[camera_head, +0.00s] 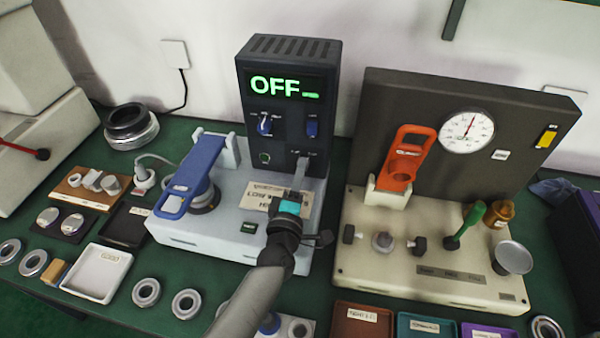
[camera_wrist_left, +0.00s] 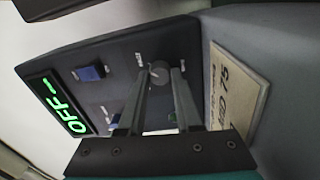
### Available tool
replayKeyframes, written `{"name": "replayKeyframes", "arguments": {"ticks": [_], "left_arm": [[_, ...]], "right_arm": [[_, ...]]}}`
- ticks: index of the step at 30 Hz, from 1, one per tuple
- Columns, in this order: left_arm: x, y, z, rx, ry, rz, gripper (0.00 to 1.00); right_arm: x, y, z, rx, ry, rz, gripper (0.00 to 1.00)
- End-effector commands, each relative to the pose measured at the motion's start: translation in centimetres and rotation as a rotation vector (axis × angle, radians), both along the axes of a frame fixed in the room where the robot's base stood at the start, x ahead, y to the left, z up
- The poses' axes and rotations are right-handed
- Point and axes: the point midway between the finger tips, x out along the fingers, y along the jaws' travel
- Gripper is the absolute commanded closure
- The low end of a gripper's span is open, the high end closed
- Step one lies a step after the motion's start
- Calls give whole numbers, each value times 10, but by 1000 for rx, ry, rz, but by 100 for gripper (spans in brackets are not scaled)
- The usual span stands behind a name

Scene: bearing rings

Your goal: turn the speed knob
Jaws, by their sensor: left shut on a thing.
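The dark control box (camera_head: 262,52) stands upright on the grey-blue machine base and its green display (camera_head: 285,87) reads "OFF_". In the left wrist view, a round grey knob (camera_wrist_left: 159,87) with a light pointer line sits on the panel, between the two fingers of my left gripper (camera_wrist_left: 160,74). The gripper is shut on it. In the head view my left gripper (camera_head: 299,174) reaches up to the lower right of the panel, and its fingers hide the knob. The knob's label is too small to read. My right gripper is not in view.
The panel also has a blue-white dial (camera_head: 265,124) and a blue switch (camera_head: 312,128). A blue lever (camera_head: 193,175) stands left of my arm. A sign plate (camera_head: 258,196) lies close by. A beige machine (camera_head: 430,260) with an orange lever (camera_head: 406,158) is on the right.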

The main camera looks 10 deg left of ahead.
Motion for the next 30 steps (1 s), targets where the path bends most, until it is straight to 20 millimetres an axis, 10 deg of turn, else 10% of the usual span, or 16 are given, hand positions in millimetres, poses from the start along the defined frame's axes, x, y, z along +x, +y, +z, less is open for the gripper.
{"name": "replayKeyframes", "arguments": {"ticks": [1,2,9,20,30], "left_arm": [[0,0,0,3,0,0,100],[0,0,0,3,0,0,64],[0,0,0,1,0,0,37],[-6,0,-1,0,1,0,37],[-58,-1,-3,1,3,-1,37]], "right_arm": [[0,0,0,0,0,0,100],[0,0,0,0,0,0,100],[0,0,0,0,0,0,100],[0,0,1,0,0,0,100],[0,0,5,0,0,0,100]]}}
